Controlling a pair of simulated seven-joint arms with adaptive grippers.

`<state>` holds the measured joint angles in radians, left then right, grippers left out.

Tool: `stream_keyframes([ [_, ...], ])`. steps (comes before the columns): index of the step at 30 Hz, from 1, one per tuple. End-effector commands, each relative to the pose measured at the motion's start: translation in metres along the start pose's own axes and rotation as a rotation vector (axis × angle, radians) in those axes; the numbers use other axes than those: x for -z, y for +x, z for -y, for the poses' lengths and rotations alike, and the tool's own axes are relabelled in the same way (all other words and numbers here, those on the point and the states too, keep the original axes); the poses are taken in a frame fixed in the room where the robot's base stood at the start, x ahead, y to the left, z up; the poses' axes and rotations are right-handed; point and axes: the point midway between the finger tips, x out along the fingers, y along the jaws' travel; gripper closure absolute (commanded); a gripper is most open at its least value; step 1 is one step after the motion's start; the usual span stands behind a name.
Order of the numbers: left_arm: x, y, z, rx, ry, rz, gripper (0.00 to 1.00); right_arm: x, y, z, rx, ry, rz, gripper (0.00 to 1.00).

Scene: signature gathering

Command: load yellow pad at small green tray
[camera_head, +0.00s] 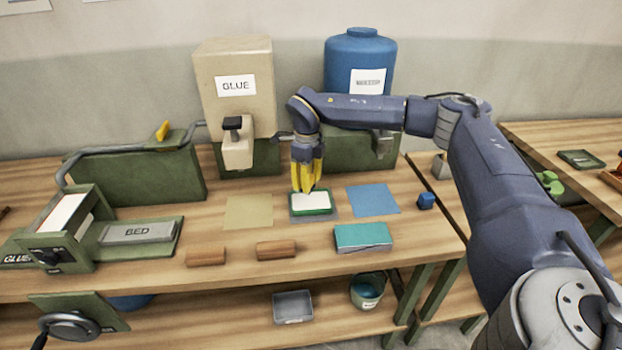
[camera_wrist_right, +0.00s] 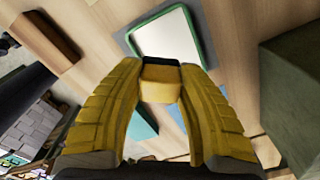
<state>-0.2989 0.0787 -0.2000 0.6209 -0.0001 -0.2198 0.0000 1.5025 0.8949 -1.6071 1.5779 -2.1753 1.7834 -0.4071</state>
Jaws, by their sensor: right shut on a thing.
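My right gripper (camera_head: 308,188) points down over the small green tray (camera_head: 312,212), which has a white inside and stands on a grey mat on the table. In the right wrist view, my right gripper (camera_wrist_right: 160,75) is shut on the yellow pad (camera_wrist_right: 160,92), a small yellow block with a dark edge. The green tray (camera_wrist_right: 199,42) shows just beyond the fingertips there. I cannot tell whether the pad touches the tray. In the head view the pad blends with the yellow fingers. My left gripper is not in view.
A tan sheet (camera_head: 248,212) lies left of the tray and a blue sheet (camera_head: 373,200) right. The glue dispenser (camera_head: 235,65) and blue tank (camera_head: 360,55) stand behind.

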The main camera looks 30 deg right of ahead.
Motion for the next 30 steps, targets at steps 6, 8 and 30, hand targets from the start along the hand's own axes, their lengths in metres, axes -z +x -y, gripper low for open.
stream_keyframes([
  [6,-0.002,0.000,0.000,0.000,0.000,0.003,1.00,0.004,0.002,0.015,-0.005,0.162,-0.005,0.92],
  [8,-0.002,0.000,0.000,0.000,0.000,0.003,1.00,0.004,0.003,0.017,-0.006,0.177,-0.005,0.92],
  [30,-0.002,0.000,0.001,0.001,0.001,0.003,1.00,0.004,0.055,0.017,-0.006,0.185,-0.005,0.92],
])
